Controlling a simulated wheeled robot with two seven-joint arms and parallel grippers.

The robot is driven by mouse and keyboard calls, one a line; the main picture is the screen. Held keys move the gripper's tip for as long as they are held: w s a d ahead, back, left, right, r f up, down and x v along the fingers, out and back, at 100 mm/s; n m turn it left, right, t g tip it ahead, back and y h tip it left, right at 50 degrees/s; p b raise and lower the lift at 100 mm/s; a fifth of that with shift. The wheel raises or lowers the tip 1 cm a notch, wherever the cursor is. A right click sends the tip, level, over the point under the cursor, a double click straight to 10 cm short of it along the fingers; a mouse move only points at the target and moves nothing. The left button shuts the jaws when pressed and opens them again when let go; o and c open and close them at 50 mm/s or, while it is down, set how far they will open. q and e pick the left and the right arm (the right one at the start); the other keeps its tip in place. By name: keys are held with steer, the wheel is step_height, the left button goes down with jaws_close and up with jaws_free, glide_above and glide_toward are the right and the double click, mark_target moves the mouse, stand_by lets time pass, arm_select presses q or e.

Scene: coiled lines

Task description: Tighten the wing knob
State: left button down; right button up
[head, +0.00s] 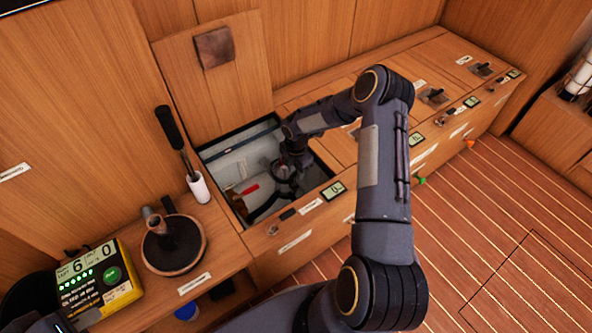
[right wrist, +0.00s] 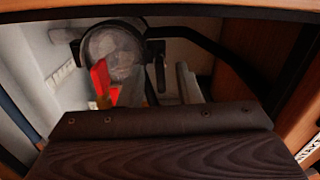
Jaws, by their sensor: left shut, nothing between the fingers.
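The open locker (head: 240,140) in the head view holds a round fitting (head: 283,187) under my right gripper (head: 290,163), which reaches down into the locker. In the right wrist view the fitting appears as a clear round lid (right wrist: 113,50) in a dark ring. A red handle (head: 250,189) lies left of the fitting and shows in front of the lid in the wrist view (right wrist: 100,77). I cannot pick out the wing knob clearly; the gripper covers part of the fitting. Whether the right fingers grip anything is unclear. Only a bit of my left gripper (head: 62,326) shows at the bottom left edge, shut and empty.
The raised locker lid (head: 213,85) leans on the wall. Left of the locker are a black-handled tool in a white holder (head: 198,188), a round pan (head: 172,250) and a yellow meter (head: 98,282). Closed lockers run right; the striped floor (head: 480,240) is clear.

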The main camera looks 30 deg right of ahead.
jaws_close()
steer(key=shift+m, duration=0.3)
steer(key=m, duration=0.3)
steer(key=shift+s+m+b, duration=0.1)
steer(key=shift+m+b, duration=0.3)
steer(key=m, duration=0.5)
steer(key=shift+s+m+b, duration=0.1)
steer(key=shift+m+b, duration=0.2)
steer(key=m, duration=0.6)
steer(key=shift+a, duration=0.15)
steer(key=m, duration=0.5)
steer(key=shift+a+m, duration=0.15)
steer(key=shift+m, duration=0.25)
